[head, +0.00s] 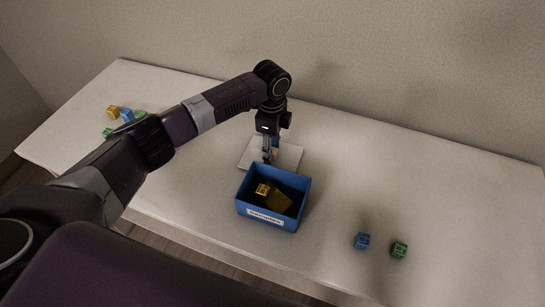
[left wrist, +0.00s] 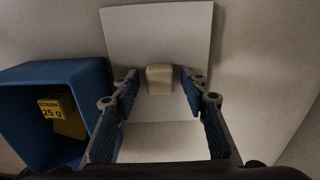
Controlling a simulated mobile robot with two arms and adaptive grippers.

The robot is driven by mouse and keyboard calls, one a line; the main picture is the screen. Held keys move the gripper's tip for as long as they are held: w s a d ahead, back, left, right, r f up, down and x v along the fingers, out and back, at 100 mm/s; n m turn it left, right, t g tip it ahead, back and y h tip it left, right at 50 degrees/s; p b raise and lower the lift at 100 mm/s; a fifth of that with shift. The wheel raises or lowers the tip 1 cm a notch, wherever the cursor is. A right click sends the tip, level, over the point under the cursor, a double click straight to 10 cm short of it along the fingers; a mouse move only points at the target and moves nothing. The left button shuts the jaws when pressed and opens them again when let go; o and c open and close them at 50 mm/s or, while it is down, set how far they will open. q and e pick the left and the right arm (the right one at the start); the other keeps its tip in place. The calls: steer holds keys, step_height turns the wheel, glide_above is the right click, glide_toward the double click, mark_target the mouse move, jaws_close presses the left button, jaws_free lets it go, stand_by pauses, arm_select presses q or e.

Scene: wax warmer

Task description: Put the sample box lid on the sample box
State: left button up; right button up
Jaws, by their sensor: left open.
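The sample box (head: 244,207) is an open blue box with a white label on its front. Yellow blocks (head: 279,200) lie inside it, and one shows a printed label in the left wrist view (left wrist: 50,107). The sample box lid (head: 290,157) is a flat, pale square plate just behind the box on the table. In the left wrist view the lid (left wrist: 185,30) has a cream knob (left wrist: 159,78) at its middle. My left gripper (head: 268,157) is over the lid, pointing down. Its open fingers (left wrist: 158,95) stand on either side of the knob, with gaps. My right gripper does not show.
A blue cube (head: 362,240) and a green cube (head: 399,249) lie on the table (head: 430,190) at the front right. Several coloured cubes (head: 126,115) lie at the left, partly behind my left arm. The table right of the box is mostly clear.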

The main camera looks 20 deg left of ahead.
arm_select(q)
steer(key=shift+p, duration=0.65)
stand_by(0.6)
steer(key=shift+c, duration=0.3)
jaws_close()
